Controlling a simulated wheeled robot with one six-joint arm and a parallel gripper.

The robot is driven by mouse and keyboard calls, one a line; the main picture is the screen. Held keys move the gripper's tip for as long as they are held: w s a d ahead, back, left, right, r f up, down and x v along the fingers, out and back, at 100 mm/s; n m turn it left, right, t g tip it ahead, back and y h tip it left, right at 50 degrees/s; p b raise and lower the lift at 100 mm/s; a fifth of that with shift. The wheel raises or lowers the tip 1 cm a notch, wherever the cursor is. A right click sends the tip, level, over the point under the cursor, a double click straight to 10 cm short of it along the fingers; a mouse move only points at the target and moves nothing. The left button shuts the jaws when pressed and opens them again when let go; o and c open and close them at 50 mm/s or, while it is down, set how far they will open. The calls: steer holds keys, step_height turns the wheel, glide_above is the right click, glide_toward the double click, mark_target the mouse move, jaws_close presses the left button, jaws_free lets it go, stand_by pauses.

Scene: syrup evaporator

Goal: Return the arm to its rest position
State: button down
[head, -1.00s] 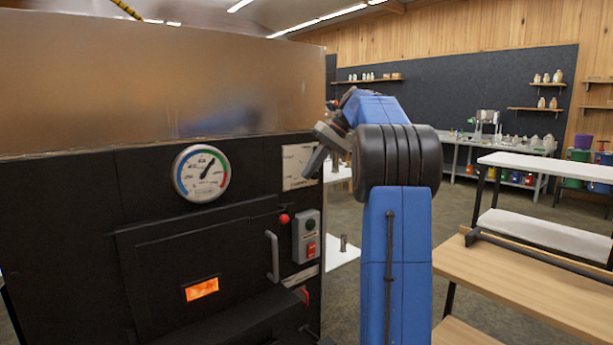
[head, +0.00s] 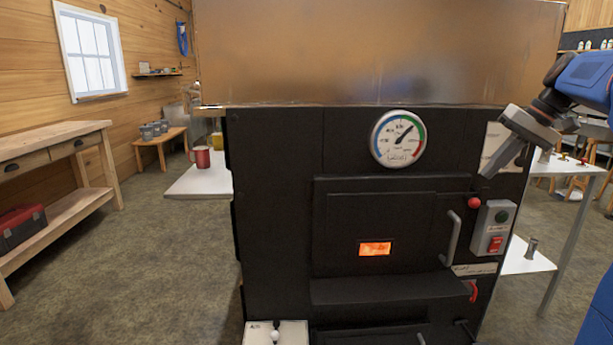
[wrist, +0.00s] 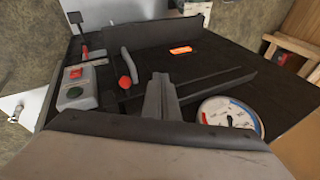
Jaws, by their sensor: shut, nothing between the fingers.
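My blue arm (head: 582,78) comes in from the right edge in the head view. My gripper (head: 487,172) is shut and empty, in front of the upper right part of the black evaporator (head: 275,190). It points down and to the left, above the red knob (head: 474,203) and the grey switch box (head: 492,228). In the wrist view my gripper (wrist: 160,80) shows its fingers together, between the red knob (wrist: 125,82) and the round gauge (wrist: 228,118). I cannot tell how far the fingertips are from the front panel.
The gauge (head: 398,139), door handle (head: 451,238) and glowing window (head: 375,249) are on the evaporator's front. A white shelf with a red mug (head: 201,157) is at left. A wooden bench (head: 50,150) stands far left. The floor (head: 150,260) between is clear.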

steer(key=s+a+f+h, duration=0.1)
steer(key=s+a+f, duration=0.3)
steer(key=s+a, duration=0.45)
steer(key=s+a+f+n+h, duration=0.1)
steer(key=s+a+f, duration=0.4)
steer(key=s+f, duration=0.5)
steer(key=s+a+f+n+t+h, duration=0.1)
steer(key=s+a+f, duration=0.4)
steer(key=s+f, duration=0.5)
steer(key=s+h, duration=0.1)
steer(key=s, duration=0.2)
steer(key=shift+a+f+t+h, duration=0.15)
steer(key=shift+f+t+h, duration=0.15)
steer(key=shift+f, duration=0.05)
